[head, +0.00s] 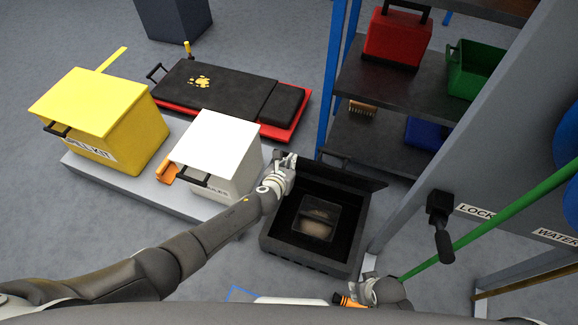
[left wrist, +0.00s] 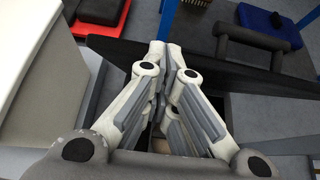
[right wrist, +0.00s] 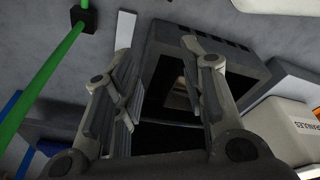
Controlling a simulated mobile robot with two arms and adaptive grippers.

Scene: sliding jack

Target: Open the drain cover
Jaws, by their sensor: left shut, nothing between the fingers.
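The dark drain box (head: 357,247) stands on the floor in the middle of the head view. Its top is open, with a smaller opening (head: 317,217) inside showing something tan and blurred. A dark cover panel (head: 350,177) stands raised along its back edge. In the left wrist view the panel (left wrist: 215,70) runs behind my fingers, with a black bar handle (left wrist: 258,38) beyond it. My left gripper (head: 290,158) is shut and empty at the box's back left corner; contact with the panel is unclear. My right gripper (right wrist: 160,75) is open and empty, in front of the box.
A white bin (head: 217,155) and yellow spill kit (head: 110,125) stand on a pale platform at left. A shelf unit (head: 385,75) rises behind. A lock lever (head: 440,222) and green pole (head: 480,230) are at right. An orange-and-black item (head: 347,300) lies near my right gripper.

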